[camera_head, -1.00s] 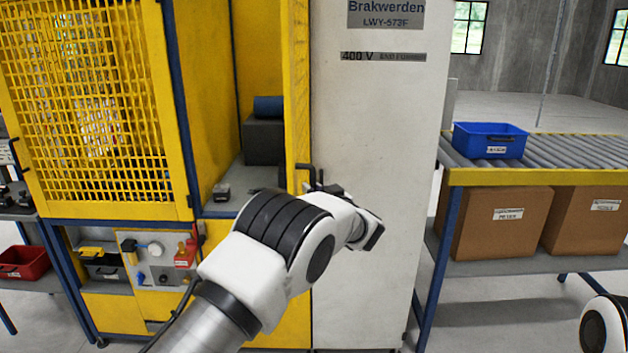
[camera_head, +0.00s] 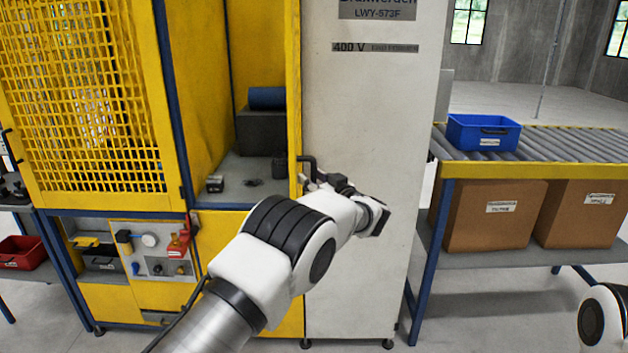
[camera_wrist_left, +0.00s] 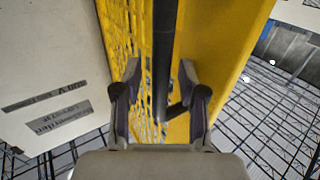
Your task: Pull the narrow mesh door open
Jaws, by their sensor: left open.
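The narrow mesh door (camera_head: 294,90) is yellow and stands swung out, almost edge-on in the head view, in front of the pale cabinet. Its black handle (camera_head: 308,163) sits near the lower end of the visible edge. My left gripper (camera_head: 320,180) is right at the handle, partly hidden by its own wrist. In the left wrist view, the open fingers (camera_wrist_left: 160,90) stand on either side of the black handle bar (camera_wrist_left: 165,55), with gaps visible. The door's mesh (camera_wrist_left: 132,40) lies beyond. My right gripper is out of view.
The pale cabinet (camera_head: 370,110) stands right behind my left gripper. A wide yellow mesh panel (camera_head: 85,100) is at left. The open bay holds a dark block (camera_head: 262,132) and small parts. A roller conveyor (camera_head: 560,143) with a blue bin (camera_head: 484,133) is at right.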

